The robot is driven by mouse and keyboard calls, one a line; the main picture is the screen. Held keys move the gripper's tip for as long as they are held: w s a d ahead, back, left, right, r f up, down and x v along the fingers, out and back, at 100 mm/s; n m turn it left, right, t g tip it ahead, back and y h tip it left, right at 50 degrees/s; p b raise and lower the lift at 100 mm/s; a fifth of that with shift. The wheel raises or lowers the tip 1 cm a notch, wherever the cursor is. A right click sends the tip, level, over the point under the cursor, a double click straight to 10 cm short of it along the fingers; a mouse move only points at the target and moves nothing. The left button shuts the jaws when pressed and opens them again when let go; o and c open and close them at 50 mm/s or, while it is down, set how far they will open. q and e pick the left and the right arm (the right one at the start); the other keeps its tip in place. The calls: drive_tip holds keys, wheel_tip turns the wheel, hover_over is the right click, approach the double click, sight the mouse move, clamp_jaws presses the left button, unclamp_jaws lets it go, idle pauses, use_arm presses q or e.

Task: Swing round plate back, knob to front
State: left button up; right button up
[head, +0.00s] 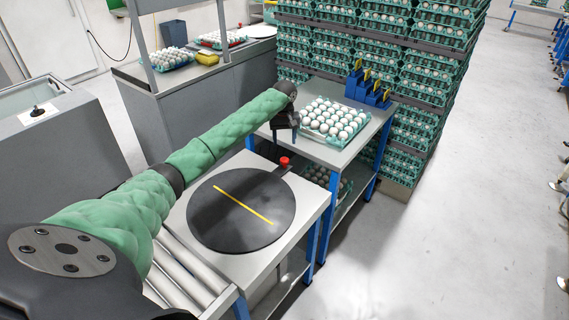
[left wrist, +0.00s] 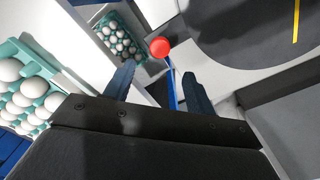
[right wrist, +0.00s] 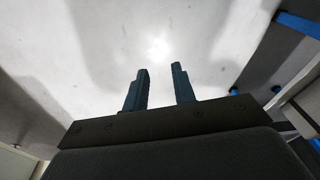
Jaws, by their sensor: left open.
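The round plate (head: 240,210) is a dark disc with a yellow stripe, lying on a white-topped table. The red knob (head: 284,161) is at its far edge, on a dark arm. In the left wrist view the knob (left wrist: 160,47) shows just beyond the gap between the fingers, and part of the plate (left wrist: 255,35) is at upper right. My left gripper (head: 284,138) is open and empty, fingers pointing down, above and beyond the knob and apart from it. My right gripper (right wrist: 161,85) is open and empty over the pale floor, in the right wrist view only.
A tray of white eggs (head: 333,119) and blue holders with yellow tags (head: 368,87) are on the table (head: 318,150) behind the plate. Rollers (head: 185,272) lie at the plate's near left. Stacked egg trays (head: 400,45) stand behind. The floor at right is clear.

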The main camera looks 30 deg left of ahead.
sight(285, 159)
use_arm(q)
drive_tip(key=shift+f+b, duration=0.35)
drive_tip(key=shift+f, duration=0.5)
use_arm(e)
wheel_tip(285, 159, up, 4)
use_arm(q)
drive_tip(key=shift+f, duration=0.15)
wheel_tip(285, 159, down, 6)
drive_tip(key=shift+p, duration=0.95)
drive_tip(key=shift+f, duration=0.7)
use_arm(e)
wheel_tip(285, 159, down, 7)
drive_tip(key=s, duration=0.1)
drive_tip(key=shift+s+d, duration=0.4)
drive_tip(key=shift+d, duration=0.05)
use_arm(q)
clamp_jaws()
